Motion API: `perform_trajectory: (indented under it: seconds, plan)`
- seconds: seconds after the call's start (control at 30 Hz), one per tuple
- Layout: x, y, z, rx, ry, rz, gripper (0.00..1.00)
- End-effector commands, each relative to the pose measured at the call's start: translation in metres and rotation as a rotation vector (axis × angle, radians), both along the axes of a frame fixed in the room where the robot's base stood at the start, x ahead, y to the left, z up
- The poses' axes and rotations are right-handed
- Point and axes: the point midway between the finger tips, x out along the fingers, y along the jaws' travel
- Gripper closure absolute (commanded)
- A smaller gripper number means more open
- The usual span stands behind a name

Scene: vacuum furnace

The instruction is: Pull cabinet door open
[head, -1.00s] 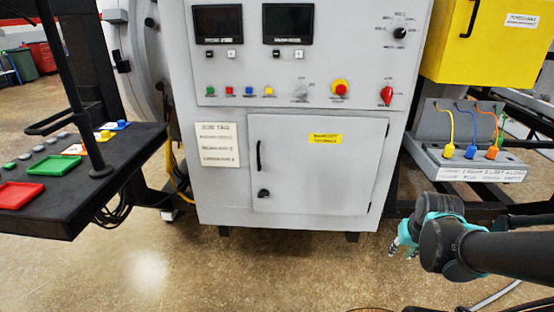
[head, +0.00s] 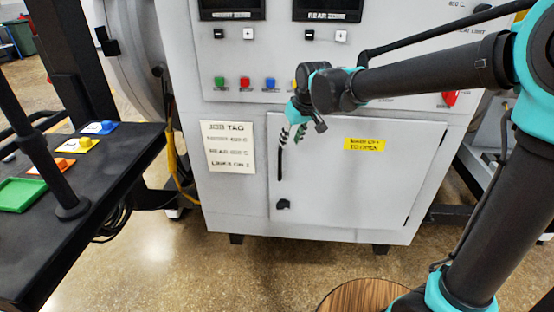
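The cabinet door (head: 350,190) is a light grey panel low on the front of the furnace cabinet, with a yellow label (head: 365,144). It looks closed, flush with the cabinet. Its black vertical handle (head: 279,165) is near the left edge, above a small black latch (head: 283,204). My gripper (head: 291,135) points down in front of the door's upper left corner, at the top of the handle. Its two striped fingers are spread apart with nothing seen between them. The gripper overlaps the handle's top, and I cannot tell whether they touch.
A black side table (head: 100,215) with coloured trays and tags stands at the left. Above the door is a control panel (head: 225,60) with buttons. A paper job tag (head: 228,146) is left of the door. A round wooden top (head: 360,294) is at the bottom.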

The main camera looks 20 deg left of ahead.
Motion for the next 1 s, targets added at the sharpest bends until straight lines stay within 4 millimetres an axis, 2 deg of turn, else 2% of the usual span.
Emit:
perform_trajectory:
  seconds: [0.17,0.8,1.0]
  plan:
    - [0.003,0.007,-0.011,0.000,0.000,0.005,0.66]
    - [0.032,0.039,-0.117,0.000,0.000,0.004,0.66]
    - [0.040,0.047,-0.143,0.000,0.000,0.004,0.66]
